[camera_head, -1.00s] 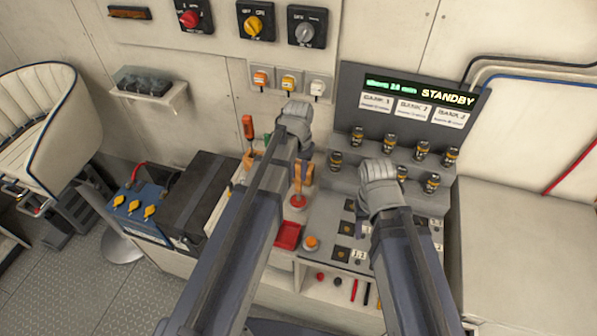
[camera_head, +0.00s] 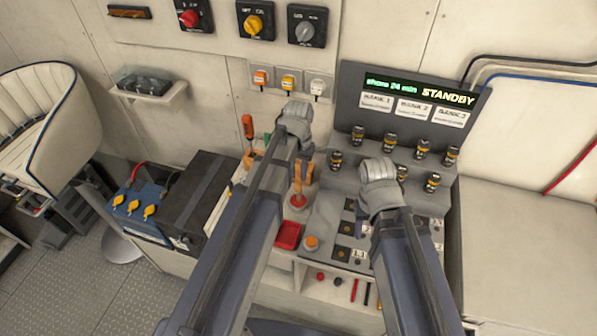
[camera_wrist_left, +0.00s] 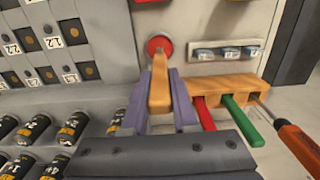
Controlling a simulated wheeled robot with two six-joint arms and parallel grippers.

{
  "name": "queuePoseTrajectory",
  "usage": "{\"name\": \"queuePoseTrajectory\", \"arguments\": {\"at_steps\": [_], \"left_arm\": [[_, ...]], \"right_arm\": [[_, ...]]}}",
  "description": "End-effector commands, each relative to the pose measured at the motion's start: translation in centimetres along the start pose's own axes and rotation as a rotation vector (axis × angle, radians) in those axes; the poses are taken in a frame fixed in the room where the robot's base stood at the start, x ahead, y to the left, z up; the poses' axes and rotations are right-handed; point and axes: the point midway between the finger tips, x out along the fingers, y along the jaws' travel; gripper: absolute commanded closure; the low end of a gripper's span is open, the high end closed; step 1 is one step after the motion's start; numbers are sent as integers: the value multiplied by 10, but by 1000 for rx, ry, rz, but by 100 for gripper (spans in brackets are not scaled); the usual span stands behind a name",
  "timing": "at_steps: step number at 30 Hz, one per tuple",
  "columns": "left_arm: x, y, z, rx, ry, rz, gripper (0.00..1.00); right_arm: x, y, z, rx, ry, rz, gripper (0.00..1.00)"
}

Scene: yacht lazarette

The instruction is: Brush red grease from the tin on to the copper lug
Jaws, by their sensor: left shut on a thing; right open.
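My left gripper (camera_wrist_left: 160,100) is shut on the wooden handle of the brush (camera_wrist_left: 160,88). The brush's far end overlaps the round red tin (camera_wrist_left: 159,43); I cannot tell whether the bristles touch the grease. In the head view the left gripper (camera_head: 302,160) is above the tin (camera_head: 297,202), with the orange-brown handle (camera_head: 309,172) between. My right gripper (camera_head: 378,180) is over the right part of the bench, apart from the tin; its fingers are mostly hidden by its own body, and it holds nothing that I can see. I cannot make out the copper lug.
A wooden rack (camera_wrist_left: 225,88) holds red and green tools and an orange screwdriver (camera_wrist_left: 297,145) beside the left gripper. A red tray (camera_head: 288,236) and an orange button (camera_head: 311,242) are in front of the tin. Black cylinders (camera_head: 390,143) stand on steps below the STANDBY display (camera_head: 420,93).

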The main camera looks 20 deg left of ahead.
Motion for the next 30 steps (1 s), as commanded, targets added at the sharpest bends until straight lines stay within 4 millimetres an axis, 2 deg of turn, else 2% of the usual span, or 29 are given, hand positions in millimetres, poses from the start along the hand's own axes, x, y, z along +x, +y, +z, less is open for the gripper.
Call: {"name": "queuePoseTrajectory", "arguments": {"at_steps": [30], "left_arm": [[7, 0, 0, 0, 0, 0, 100]], "right_arm": [[7, -1, 0, 0, 0, 0, 50]]}}
